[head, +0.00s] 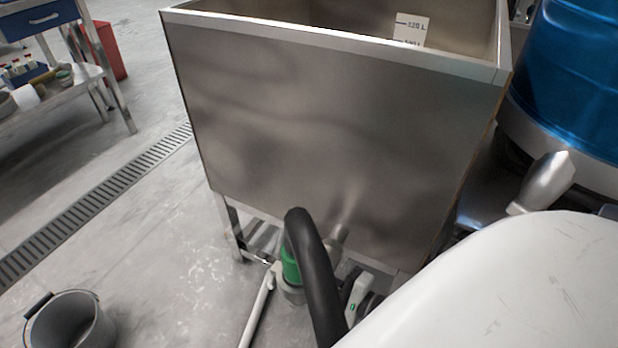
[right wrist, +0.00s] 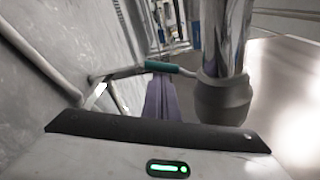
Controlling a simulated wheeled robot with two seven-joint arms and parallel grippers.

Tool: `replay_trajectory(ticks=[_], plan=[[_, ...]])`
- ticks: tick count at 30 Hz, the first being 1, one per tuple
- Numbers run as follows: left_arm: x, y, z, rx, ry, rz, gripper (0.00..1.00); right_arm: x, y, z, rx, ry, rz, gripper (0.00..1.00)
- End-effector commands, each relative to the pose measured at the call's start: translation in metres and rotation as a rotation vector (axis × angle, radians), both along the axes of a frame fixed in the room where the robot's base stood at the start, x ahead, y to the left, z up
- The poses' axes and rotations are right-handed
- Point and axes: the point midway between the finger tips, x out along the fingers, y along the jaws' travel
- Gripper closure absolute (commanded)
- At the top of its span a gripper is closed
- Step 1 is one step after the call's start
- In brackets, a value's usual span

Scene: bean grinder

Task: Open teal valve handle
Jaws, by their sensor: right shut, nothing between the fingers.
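The teal valve handle (right wrist: 170,67) shows in the right wrist view as a short teal grip on a thin lever, just left of a chrome pipe with a grey collar (right wrist: 222,98). My right gripper (right wrist: 163,82) is shut and empty. Its purple-grey fingers point at the teal grip, with the tips close below it in the picture. I cannot tell whether they touch. In the head view, the teal handle cannot be made out; a black hose and my white arm cover much of the area under the steel tank (head: 315,125). My left gripper is not in view.
A green fitting (head: 290,266) and a white pipe (head: 257,312) are low beside the tank. A grey bucket (head: 72,322) stands on the floor at lower left. A blue drum (head: 575,75) is at right. The floor between bucket and tank is clear.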

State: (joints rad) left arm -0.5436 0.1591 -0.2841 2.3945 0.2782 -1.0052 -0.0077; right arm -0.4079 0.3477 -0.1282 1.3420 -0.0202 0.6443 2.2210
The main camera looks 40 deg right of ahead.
Motion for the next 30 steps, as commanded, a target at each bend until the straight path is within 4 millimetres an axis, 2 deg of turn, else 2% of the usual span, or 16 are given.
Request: replay_trajectory(ticks=[8,20,30], plan=[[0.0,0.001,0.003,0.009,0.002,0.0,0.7,-0.001,0.002,0.002,0.028,0.013,0.002,1.0],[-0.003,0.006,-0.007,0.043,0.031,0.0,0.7,-0.003,0.007,0.003,0.095,0.041,0.001,1.0],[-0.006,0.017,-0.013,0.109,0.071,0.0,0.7,-0.008,0.019,0.01,0.278,0.115,0.003,1.0]])
